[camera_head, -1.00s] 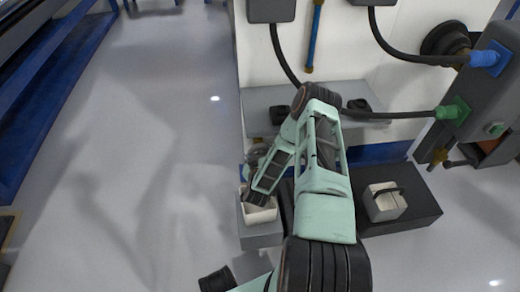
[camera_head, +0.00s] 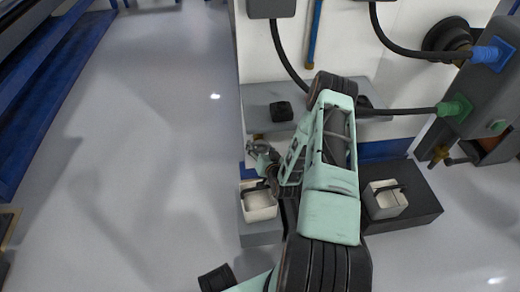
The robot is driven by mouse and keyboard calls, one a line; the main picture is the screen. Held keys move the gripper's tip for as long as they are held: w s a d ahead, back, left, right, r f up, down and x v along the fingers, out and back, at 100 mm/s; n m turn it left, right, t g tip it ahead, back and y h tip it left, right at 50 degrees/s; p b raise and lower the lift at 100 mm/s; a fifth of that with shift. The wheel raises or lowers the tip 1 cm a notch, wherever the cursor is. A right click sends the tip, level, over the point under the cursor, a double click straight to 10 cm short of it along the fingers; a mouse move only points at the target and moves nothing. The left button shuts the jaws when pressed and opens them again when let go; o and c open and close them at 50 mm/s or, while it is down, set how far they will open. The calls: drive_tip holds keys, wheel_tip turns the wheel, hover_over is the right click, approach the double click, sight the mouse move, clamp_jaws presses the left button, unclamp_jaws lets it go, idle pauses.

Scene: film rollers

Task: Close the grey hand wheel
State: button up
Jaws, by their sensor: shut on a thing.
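My gripper (camera_head: 256,152) is at the left end of the grey shelf, just below its front edge and above the left white bucket. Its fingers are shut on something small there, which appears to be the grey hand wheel. The wheel is mostly hidden by the fingers and too small to make out, so how far it is turned cannot be told. A small brassy fitting (camera_head: 257,137) shows just above the fingers, under the shelf.
The left white bucket (camera_head: 259,207) stands on a grey block below my gripper; another bucket (camera_head: 385,200) stands on a dark plinth to the right. The grey shelf (camera_head: 265,122) carries dark blocks. Hoses run to the grey cabinet (camera_head: 465,85). The floor at left is clear.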

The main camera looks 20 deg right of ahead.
drive_tip(key=shift+m+t+y, duration=0.4)
drive_tip(key=shift+m, duration=0.5)
drive_tip(key=o, duration=1.2)
drive_tip(key=shift+c, duration=0.2)
drive_tip(key=v, duration=0.7)
drive_tip(key=shift+s, duration=0.25)
drive_tip(key=shift+r, duration=0.1)
